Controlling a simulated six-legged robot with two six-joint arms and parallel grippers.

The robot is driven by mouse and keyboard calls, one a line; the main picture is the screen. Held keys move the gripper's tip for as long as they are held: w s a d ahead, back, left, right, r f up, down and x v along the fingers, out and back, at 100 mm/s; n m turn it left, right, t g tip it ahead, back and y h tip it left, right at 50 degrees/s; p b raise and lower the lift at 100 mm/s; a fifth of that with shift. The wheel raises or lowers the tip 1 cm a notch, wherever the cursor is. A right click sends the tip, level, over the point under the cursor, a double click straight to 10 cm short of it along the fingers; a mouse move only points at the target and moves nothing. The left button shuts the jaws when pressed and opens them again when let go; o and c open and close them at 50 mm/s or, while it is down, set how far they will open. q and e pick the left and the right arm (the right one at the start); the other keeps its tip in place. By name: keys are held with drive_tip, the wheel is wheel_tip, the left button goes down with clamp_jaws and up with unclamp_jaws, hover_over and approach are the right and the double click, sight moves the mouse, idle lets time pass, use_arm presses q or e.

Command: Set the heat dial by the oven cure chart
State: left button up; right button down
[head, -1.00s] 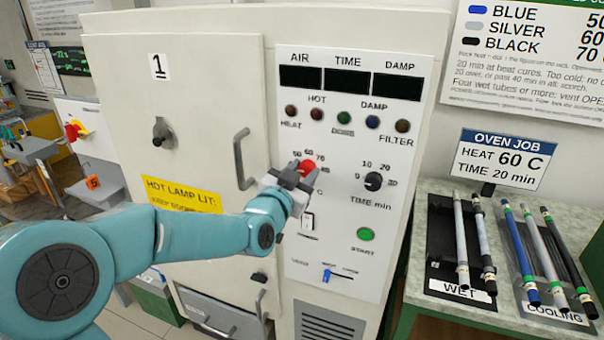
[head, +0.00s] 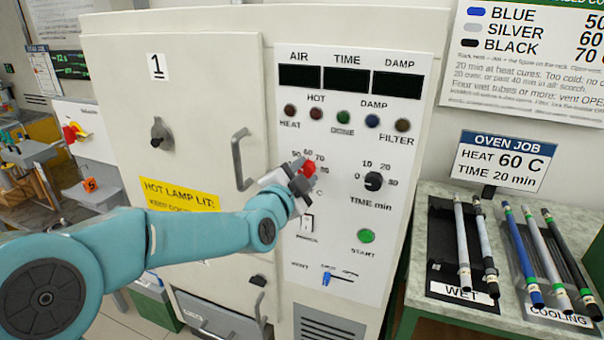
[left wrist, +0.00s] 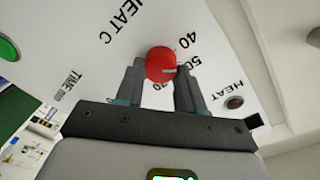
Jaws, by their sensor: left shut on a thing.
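The red heat dial (head: 309,166) is on the white oven panel, with 50, 60 and 70 printed around it. My left gripper (head: 301,177) reaches it from the left and is shut on it. In the left wrist view the dial (left wrist: 160,63) sits between the two fingers (left wrist: 159,78). Its white mark points to the right there, toward the 50; the 60 is hidden by a finger. The oven cure chart (head: 535,50) lists blue 50, silver 60 and black 70. The oven job card (head: 501,160) reads heat 60 C, time 20 min. My right gripper is out of view.
The black time dial (head: 373,181) and green start button (head: 366,236) are close right of the heat dial. The power switch (head: 307,224) is just below it. The oven door handle (head: 242,160) juts out at left. Rods lie in wet (head: 440,240) and cooling racks at right.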

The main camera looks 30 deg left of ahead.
use_arm(q)
drive_tip(key=shift+m, duration=0.5)
drive_tip(key=o, duration=1)
drive_tip(key=s+d, duration=0.1)
drive_tip(key=s, duration=0.4)
drive_tip(key=s+d, duration=0.1)
drive_tip(key=s, duration=0.4)
drive_tip(key=s+d, duration=0.1)
drive_tip(key=s, duration=0.5)
drive_tip(key=shift+d+r+b, duration=0.1)
drive_tip(key=shift+r+b, duration=0.2)
drive_tip(key=shift+b, duration=0.1)
